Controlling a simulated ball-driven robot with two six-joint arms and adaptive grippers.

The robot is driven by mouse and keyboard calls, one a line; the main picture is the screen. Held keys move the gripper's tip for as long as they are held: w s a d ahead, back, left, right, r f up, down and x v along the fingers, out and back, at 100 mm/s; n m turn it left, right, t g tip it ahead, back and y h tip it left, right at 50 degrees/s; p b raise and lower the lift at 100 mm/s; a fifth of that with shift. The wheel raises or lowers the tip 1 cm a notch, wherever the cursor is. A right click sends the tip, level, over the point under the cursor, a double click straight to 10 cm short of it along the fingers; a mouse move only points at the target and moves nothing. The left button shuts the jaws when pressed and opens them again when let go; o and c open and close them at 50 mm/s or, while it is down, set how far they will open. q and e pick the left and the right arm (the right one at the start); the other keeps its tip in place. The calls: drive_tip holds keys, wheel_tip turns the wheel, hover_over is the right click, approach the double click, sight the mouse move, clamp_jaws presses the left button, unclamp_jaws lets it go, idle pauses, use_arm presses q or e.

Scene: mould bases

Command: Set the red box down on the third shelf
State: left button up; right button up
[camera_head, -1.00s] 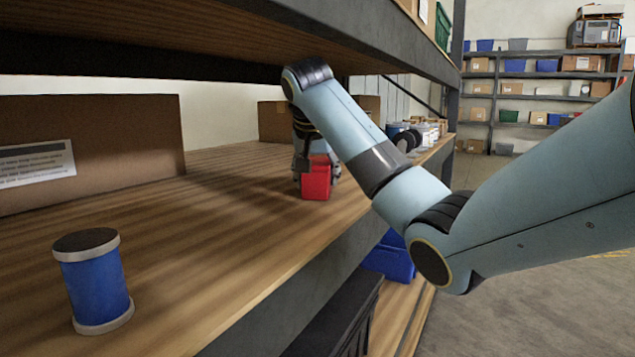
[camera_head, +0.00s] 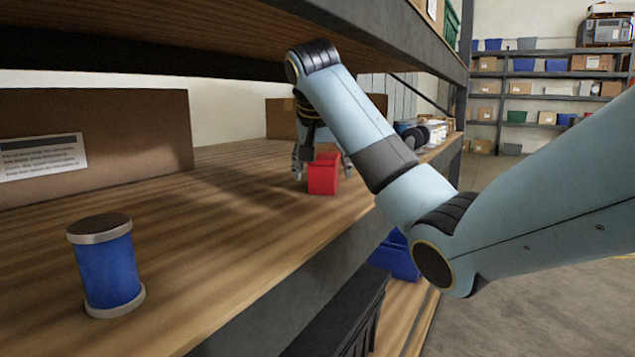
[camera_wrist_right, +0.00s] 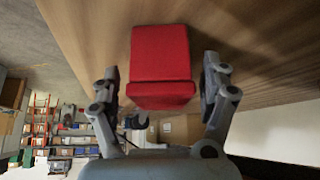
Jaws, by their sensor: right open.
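The red box (camera_head: 323,176) stands on the wooden shelf board (camera_head: 230,215) in the head view, in the middle of the picture. My right gripper (camera_head: 322,170) reaches down around it from above and behind. In the right wrist view the red box (camera_wrist_right: 161,65) rests against the wood surface between the two fingers of my right gripper (camera_wrist_right: 163,85). The fingers are spread, with a gap to the box on each side. My left gripper is in neither view.
A blue spool-like can (camera_head: 106,270) stands at the near left of the shelf. A large cardboard box (camera_head: 110,135) lies behind it. Another shelf (camera_head: 190,40) hangs close above my arm. Cartons and small containers stand farther along. The board between can and red box is clear.

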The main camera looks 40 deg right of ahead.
drive_tip(key=s+a+p, duration=0.4)
drive_tip(key=a, duration=0.1)
drive_tip(key=s+a+p, duration=0.2)
drive_tip(key=shift+a+r, duration=0.15)
drive_tip(key=shift+a, duration=0.15)
drive_tip(key=shift+s+a+p, duration=0.2)
drive_tip(key=shift+a+p, duration=0.1)
drive_tip(key=shift+a, duration=0.1)
drive_tip(key=shift+f, duration=0.2)
